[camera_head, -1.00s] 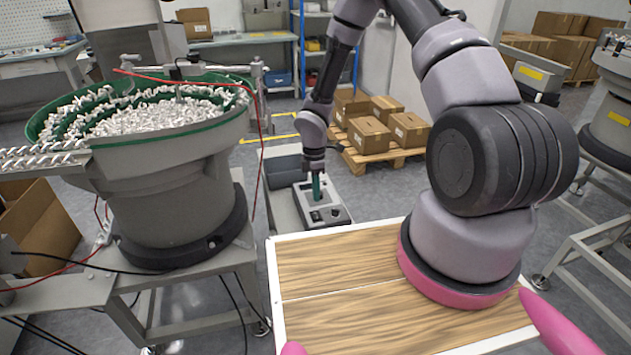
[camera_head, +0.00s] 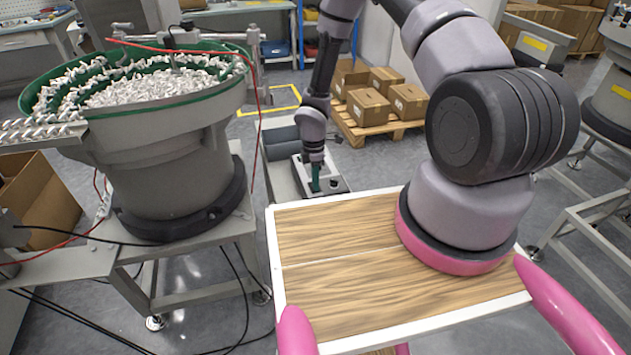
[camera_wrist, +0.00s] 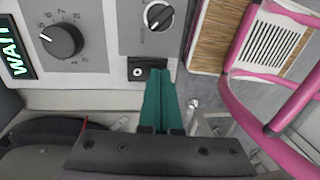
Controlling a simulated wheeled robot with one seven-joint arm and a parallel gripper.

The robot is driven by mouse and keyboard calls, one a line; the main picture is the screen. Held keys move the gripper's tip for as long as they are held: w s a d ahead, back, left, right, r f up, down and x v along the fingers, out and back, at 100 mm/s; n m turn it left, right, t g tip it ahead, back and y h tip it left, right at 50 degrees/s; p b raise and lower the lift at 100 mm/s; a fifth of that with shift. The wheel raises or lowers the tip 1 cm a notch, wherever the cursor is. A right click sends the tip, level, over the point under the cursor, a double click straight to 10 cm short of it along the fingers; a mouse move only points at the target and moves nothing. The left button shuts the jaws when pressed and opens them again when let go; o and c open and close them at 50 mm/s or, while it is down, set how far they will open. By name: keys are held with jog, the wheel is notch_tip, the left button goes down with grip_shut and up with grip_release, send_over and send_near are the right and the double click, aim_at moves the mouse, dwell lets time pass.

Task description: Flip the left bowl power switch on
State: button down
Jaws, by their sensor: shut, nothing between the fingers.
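The grey control panel (camera_head: 338,187) sits beyond the wooden table, to the right of the left bowl feeder (camera_head: 165,130). In the wrist view its face (camera_wrist: 100,50) carries a small black rocker switch (camera_wrist: 148,68), a black rotary switch (camera_wrist: 158,16), a large numbered dial (camera_wrist: 61,41) and a lit display (camera_wrist: 15,50). My gripper (camera_head: 315,188) is over the panel. In the wrist view its green fingers (camera_wrist: 163,76) are shut and empty, with the tips beside the rocker switch. I cannot tell whether they touch it, nor its position.
A wooden table with a white rim (camera_head: 275,270) lies in front, holding my arm's base. Cardboard boxes (camera_head: 368,107) sit on a pallet behind the panel. A red cable (camera_head: 255,100) hangs by the feeder. Another feeder (camera_head: 612,112) is at the right edge.

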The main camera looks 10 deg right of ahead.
jog(key=shift+w, duration=0.1)
jog(key=shift+w+a+r, duration=0.1)
jog(key=shift+w+r, duration=0.1)
jog(key=shift+w, duration=0.45)
jog(key=shift+r, duration=0.35)
notch_tip(320, 180, up, 13)
jog(key=s, duration=0.1)
jog(key=shift+s, duration=0.35)
jog(key=shift+r, duration=0.1)
